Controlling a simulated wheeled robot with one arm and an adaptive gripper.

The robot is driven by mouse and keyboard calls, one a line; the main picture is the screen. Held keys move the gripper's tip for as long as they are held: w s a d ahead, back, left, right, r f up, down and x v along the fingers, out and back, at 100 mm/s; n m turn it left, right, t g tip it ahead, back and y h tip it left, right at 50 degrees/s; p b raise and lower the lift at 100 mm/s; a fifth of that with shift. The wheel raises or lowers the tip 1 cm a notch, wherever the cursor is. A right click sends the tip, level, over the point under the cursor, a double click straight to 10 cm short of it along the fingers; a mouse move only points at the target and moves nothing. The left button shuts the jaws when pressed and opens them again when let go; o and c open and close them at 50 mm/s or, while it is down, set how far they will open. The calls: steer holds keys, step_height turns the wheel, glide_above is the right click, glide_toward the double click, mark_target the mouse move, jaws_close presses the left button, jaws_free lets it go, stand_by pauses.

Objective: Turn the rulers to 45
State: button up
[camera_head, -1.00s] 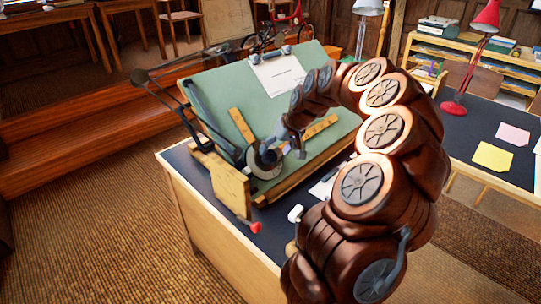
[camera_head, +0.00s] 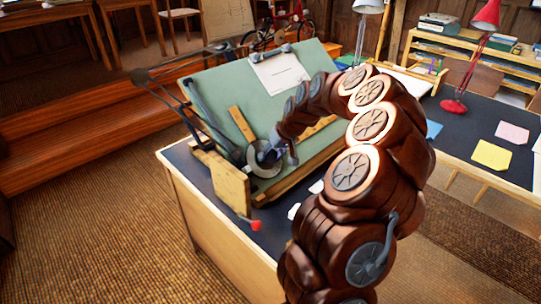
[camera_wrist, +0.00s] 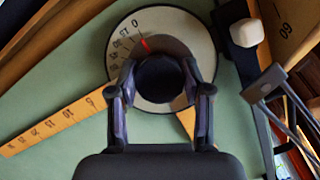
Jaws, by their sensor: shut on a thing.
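The drafting head has a pale round dial (camera_wrist: 185,30) with a number scale; it also shows in the head view (camera_head: 266,171) low on the green board. Its red mark (camera_wrist: 144,44) stands by the 0. Two yellow rulers run out from the head at an angle to each other: one ruler (camera_head: 241,123) points up the board, the other (camera_head: 318,128) lies partly behind my arm. In the wrist view one ruler (camera_wrist: 55,122) extends left, and a stub of the other shows between my fingers. My gripper (camera_wrist: 160,85) is shut on the dark round knob (camera_wrist: 160,78) at the dial's centre.
The tilted green drafting board (camera_head: 215,85) holds a white sheet (camera_head: 280,72) near its top. A jointed arm linkage (camera_head: 165,85) runs along its left side. A wooden plate (camera_head: 222,182) and a red knob (camera_head: 255,225) sit at the lower left. Another desk (camera_head: 470,125) stands right.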

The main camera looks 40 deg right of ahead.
jaws_close()
